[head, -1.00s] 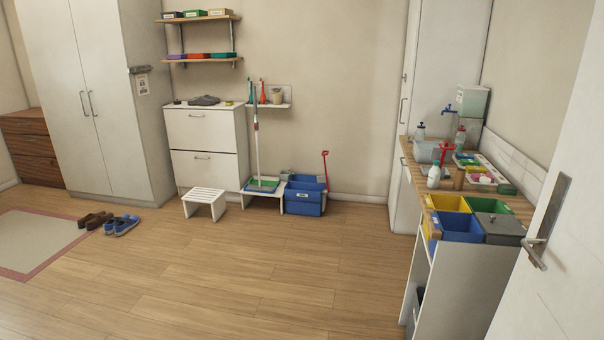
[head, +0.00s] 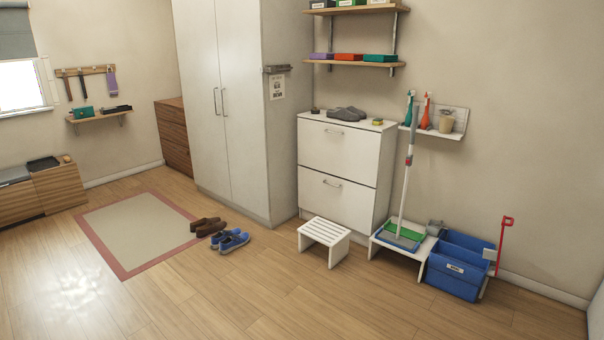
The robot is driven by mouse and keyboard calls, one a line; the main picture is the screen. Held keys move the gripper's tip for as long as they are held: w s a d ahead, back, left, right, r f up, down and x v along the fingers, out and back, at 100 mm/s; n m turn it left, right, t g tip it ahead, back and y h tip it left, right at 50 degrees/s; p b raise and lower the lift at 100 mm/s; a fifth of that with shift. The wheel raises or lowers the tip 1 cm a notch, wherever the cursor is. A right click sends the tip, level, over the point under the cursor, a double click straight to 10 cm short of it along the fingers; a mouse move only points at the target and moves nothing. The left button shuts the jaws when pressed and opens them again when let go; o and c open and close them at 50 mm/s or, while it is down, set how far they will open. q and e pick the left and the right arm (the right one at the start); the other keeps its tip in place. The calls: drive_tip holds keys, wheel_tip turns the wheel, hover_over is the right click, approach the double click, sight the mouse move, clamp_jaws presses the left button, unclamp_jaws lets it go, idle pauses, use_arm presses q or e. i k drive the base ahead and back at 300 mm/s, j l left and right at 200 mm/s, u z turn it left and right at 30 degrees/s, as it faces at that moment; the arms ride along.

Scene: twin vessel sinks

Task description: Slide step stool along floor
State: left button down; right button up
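A white slatted step stool (head: 325,239) stands upright on the wood floor, in front of the white two-drawer cabinet (head: 344,168). Bare floor lies in front of it and to its left. A low white stand (head: 419,254) is to its right, with a gap between them. Neither of my grippers shows in the head view, and nothing touches the stool.
Brown shoes (head: 207,226) and blue shoes (head: 230,240) lie left of the stool, by a red-edged mat (head: 118,270). A mop (head: 408,165) stands on the low stand beside blue bins (head: 457,268). The front floor is clear.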

sight(333, 235)
drive_tip(key=i+j+u, duration=0.15)
drive_tip(key=i, duration=1.35)
drive_tip(key=i+l+u, duration=0.15)
drive_tip(key=i, duration=1.35)
